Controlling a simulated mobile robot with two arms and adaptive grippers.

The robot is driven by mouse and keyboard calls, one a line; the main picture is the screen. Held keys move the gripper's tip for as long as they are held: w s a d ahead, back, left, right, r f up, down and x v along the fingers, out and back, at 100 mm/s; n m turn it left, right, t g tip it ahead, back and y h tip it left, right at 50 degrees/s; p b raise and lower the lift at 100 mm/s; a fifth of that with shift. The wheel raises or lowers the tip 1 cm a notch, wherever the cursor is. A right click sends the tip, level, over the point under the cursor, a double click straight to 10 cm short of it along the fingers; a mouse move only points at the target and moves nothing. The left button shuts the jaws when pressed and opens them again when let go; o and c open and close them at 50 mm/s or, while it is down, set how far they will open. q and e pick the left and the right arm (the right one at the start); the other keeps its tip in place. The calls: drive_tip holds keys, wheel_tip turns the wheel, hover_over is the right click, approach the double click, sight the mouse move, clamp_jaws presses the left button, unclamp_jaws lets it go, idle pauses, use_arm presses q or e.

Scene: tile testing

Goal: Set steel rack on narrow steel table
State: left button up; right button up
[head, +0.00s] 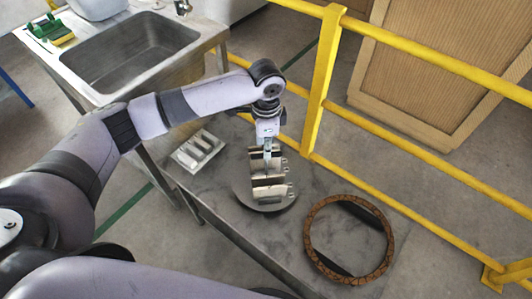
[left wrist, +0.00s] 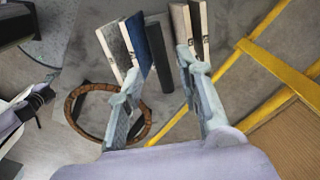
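The steel rack (head: 270,186) is a shiny piece with two upright bands and small round lugs on its right side. In the head view it sits over a round grey disc on the narrow steel table (head: 235,212). My left gripper (head: 268,152) points straight down at its upper band.
A brown ring (head: 312,225) lies on the table right of the rack. A pale tray with white bars (head: 200,148) lies on the left. A sink (head: 130,45) stands behind. A yellow railing (head: 321,80) runs close along the table's far side.

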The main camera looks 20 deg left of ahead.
use_arm(q)
wheel_tip(320, 180, up, 7)
drive_tip(key=shift+f, duration=0.15)
drive_tip(key=shift+s+f, duration=0.1)
idle(0.4)
